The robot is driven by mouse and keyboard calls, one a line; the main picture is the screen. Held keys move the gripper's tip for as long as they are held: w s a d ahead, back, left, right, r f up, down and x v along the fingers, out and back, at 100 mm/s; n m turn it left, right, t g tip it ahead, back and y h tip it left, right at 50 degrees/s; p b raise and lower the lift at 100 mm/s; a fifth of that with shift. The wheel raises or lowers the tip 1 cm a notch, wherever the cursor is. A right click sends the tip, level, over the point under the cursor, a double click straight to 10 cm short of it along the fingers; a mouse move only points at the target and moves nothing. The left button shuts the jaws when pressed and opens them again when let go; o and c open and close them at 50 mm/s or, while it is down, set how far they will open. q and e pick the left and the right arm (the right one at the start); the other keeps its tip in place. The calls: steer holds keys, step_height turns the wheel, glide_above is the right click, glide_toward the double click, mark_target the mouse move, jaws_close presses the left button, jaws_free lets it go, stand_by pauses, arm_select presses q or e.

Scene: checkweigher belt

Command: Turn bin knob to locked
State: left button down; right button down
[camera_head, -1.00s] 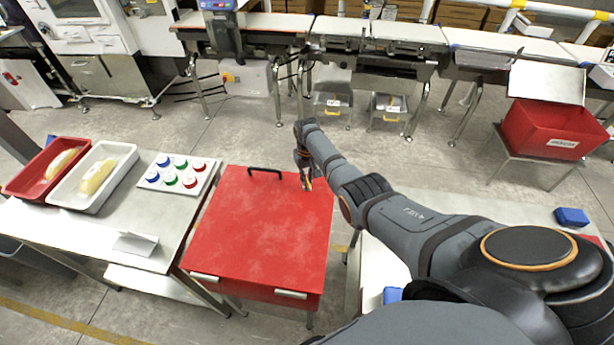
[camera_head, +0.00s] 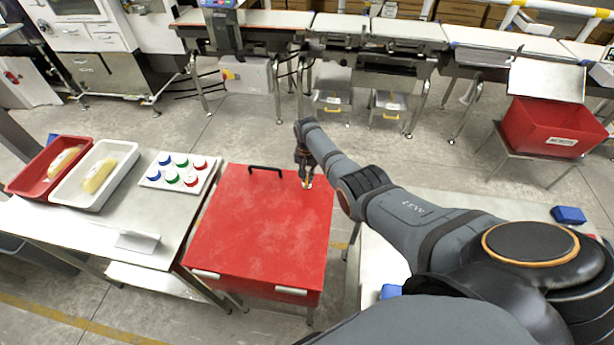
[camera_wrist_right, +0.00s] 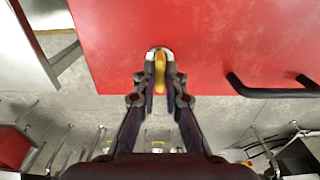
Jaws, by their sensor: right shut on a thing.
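The red bin (camera_head: 258,235) stands in the middle of the head view with its flat red lid facing up. The yellow bin knob (camera_wrist_right: 160,66) sits on a pale round base at the edge of the red lid in the right wrist view. My right gripper (camera_head: 307,183) is at the far right corner of the lid. In the wrist view its two fingers (camera_wrist_right: 160,88) are on either side of the knob and shut on it. The knob's grip points lengthwise between the fingers. Any lock marking is too small to read. My left gripper is not in view.
A black handle (camera_head: 266,169) rises from the lid's far edge, left of my right gripper. A steel table (camera_head: 150,215) at left holds trays and a button panel (camera_head: 180,172). An open red crate (camera_head: 551,128) stands at far right. Conveyors run along the back.

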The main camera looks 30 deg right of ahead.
stand_by(0.3)
steer(key=c, duration=1.4)
jaws_free()
step_height(320, 180, up, 12)
